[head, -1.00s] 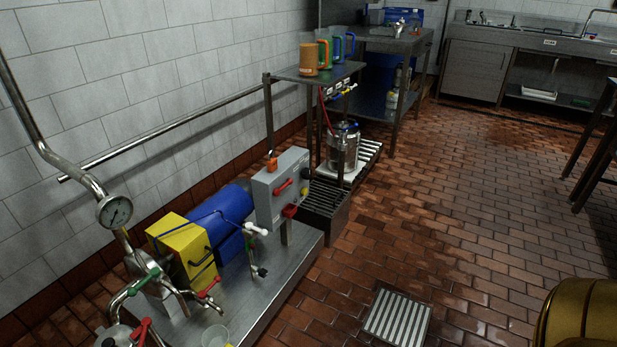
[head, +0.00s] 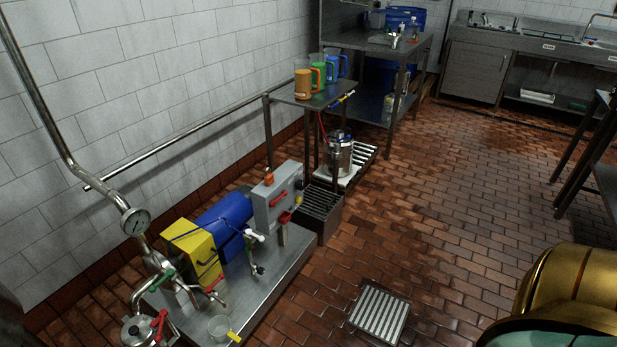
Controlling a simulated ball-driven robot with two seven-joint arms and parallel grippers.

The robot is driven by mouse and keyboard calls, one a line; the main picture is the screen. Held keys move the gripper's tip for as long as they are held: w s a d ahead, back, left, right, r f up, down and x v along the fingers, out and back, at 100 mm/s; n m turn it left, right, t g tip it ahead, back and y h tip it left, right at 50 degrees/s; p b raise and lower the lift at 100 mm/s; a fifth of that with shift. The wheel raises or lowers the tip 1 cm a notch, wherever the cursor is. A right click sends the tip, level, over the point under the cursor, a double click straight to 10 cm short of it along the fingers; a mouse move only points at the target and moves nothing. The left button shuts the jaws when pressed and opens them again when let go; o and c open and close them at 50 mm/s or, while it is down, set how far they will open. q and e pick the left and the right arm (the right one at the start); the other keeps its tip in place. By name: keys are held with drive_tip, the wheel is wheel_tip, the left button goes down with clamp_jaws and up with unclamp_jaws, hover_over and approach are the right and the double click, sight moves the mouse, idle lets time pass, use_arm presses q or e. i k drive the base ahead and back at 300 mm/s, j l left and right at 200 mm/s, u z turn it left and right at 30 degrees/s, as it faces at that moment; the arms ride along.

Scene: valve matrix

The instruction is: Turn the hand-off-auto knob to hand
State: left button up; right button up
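A grey control box (head: 277,197) stands on a post on the steel skid in the head view, left of centre. Its front carries a red handle (head: 278,195), a small dark knob (head: 299,184), a yellow part (head: 299,198) and a red part (head: 285,217) at its lower edge. An orange piece (head: 268,175) sits on its top. Which of these is the hand-off-auto knob, and its setting, is too small to tell. Neither of my grippers is in view.
A yellow box (head: 192,250) and blue motor (head: 222,217) sit on the skid (head: 270,277), with pipes and valves at the near left. A floor drain (head: 380,313) lies in front. A large brass-coloured rounded thing (head: 570,285) fills the lower right. Open tiled floor lies between.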

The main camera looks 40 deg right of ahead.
sight(300, 184)
drive_tip(key=i+l, duration=0.1)
drive_tip(key=l, duration=1.55)
drive_tip(key=i+l, duration=0.15)
drive_tip(key=l, duration=0.65)
drive_tip(key=u, duration=0.05)
